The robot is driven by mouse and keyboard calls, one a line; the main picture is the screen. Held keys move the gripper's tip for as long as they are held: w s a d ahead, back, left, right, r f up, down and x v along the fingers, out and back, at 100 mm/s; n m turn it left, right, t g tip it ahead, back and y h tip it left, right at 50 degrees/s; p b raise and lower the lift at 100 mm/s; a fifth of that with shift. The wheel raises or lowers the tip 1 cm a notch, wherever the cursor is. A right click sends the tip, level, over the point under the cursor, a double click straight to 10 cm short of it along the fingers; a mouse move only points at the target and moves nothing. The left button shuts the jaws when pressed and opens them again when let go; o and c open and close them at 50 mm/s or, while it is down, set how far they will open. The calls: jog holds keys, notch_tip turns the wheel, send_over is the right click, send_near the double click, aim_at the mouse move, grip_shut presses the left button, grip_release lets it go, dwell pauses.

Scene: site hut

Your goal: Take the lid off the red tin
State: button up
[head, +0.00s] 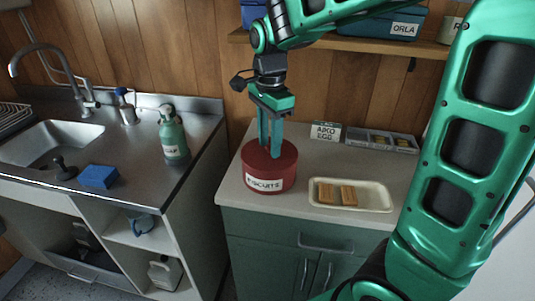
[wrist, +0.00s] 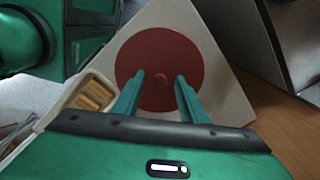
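The red tin (head: 268,178) stands upright on the counter and carries a white label reading BISCUITS. The knob is hidden by the fingers in the head view.
A cream tray (head: 375,197) with biscuits (head: 348,195) lies right of the tin. Behind are a small sign (head: 326,131) and a grey divided holder (head: 380,141). A green spray bottle (head: 173,135) and blue sponge (head: 98,176) are on the sink unit. A shelf hangs above.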

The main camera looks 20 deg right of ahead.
jog(key=shift+f, duration=0.15)
grip_shut()
jog(key=shift+r, duration=0.2)
